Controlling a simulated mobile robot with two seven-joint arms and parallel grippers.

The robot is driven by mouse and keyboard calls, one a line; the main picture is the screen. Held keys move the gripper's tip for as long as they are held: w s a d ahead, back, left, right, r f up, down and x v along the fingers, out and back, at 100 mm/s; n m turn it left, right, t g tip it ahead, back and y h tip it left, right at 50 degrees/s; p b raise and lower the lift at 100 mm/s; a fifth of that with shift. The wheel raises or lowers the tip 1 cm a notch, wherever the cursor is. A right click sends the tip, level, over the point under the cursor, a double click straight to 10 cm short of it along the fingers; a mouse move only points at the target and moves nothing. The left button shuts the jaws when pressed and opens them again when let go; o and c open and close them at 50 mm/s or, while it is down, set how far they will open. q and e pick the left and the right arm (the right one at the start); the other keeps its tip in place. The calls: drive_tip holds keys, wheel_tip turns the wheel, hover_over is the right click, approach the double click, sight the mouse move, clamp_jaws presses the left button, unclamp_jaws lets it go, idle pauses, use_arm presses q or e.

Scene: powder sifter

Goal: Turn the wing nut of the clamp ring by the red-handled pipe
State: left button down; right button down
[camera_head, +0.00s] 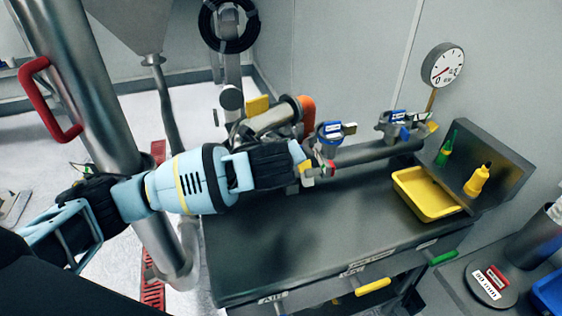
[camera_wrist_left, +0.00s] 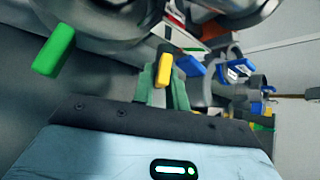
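My left arm reaches across the dark bench, with its left gripper (camera_head: 308,166) at a horizontal metal pipe (camera_head: 375,151). A small red part (camera_head: 328,167) shows beside the fingertips. In the left wrist view, greenish fingers of the left gripper (camera_wrist_left: 163,88) stand on both sides of a small yellow tab (camera_wrist_left: 164,70), perhaps a wing nut. I cannot tell whether they touch it. A blue tab (camera_wrist_left: 190,68) is just to the right, and a green block (camera_wrist_left: 54,50) is at upper left. The clamp ring is not clearly distinguishable. My right gripper is not in view.
A large vertical pipe with a red handle (camera_head: 45,98) stands at left. Blue-handled valves (camera_head: 333,130) and a gauge (camera_head: 442,66) are behind the gripper. A yellow tray (camera_head: 427,194) and yellow bottle (camera_head: 478,180) are at right. The bench's front (camera_head: 330,235) is clear.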

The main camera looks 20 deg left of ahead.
use_arm(q)
drive_tip(key=shift+s+a+f+n+t+h, duration=0.1)
drive_tip(key=shift+n+t+h, duration=0.3)
drive_tip(key=shift+h, duration=0.1)
drive_tip(key=shift+n+t+h, duration=0.4)
drive_tip(key=shift+t, duration=0.1)
drive_tip(key=c, duration=1.5)
unclamp_jaws()
drive_tip(key=shift+c, duration=0.2)
drive_tip(key=v, duration=0.8)
